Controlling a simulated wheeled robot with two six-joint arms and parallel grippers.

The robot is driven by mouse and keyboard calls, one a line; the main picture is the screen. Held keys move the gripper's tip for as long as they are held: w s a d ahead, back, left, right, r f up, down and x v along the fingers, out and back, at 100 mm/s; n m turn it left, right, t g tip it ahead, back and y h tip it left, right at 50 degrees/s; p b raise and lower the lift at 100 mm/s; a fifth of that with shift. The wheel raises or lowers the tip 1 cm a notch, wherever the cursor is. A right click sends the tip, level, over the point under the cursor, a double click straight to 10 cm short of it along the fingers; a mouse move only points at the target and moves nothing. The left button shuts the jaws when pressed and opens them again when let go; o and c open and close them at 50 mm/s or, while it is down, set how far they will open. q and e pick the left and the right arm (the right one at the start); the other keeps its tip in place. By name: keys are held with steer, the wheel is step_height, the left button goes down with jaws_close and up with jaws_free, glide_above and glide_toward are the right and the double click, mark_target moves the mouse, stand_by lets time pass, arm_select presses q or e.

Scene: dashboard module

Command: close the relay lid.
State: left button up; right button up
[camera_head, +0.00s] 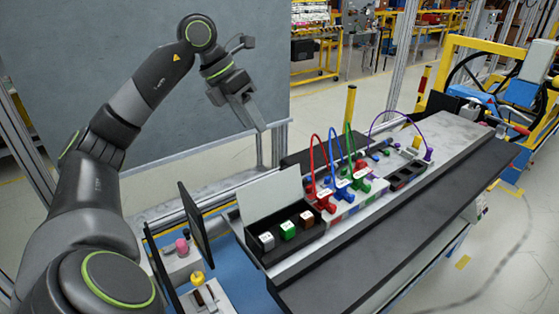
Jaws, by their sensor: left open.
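The relay box (263,258) is a black open box at the near left end of the grey dashboard module. A grey relay (267,241), a green relay (288,230) and a brown relay (306,219) sit in it. The relay lid (268,199), a pale grey panel, stands raised and tilted back along the box's far side. My left gripper (256,119) is open, in the air above and behind the lid, apart from it. Nothing shows between its fingers. My right gripper is not in view.
Red, blue and green cabled plugs (342,187) stand on the module right of the box, with a purple cable (399,117) beyond. A dark upright panel (194,224) stands left of the lid. A yellow post (350,117) rises behind. The front black ledge (400,232) is clear.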

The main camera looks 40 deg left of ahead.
mark_target(282, 169)
arm_select(q)
steer(key=p+x, duration=0.4)
steer(key=x, duration=0.9)
steer(key=shift+w+a, duration=0.15)
steer(key=shift+w, duration=0.05)
steer(key=shift+w+f, duration=0.15)
steer(key=shift+f, duration=0.35)
steer(key=shift+c, duration=0.6)
jaws_close()
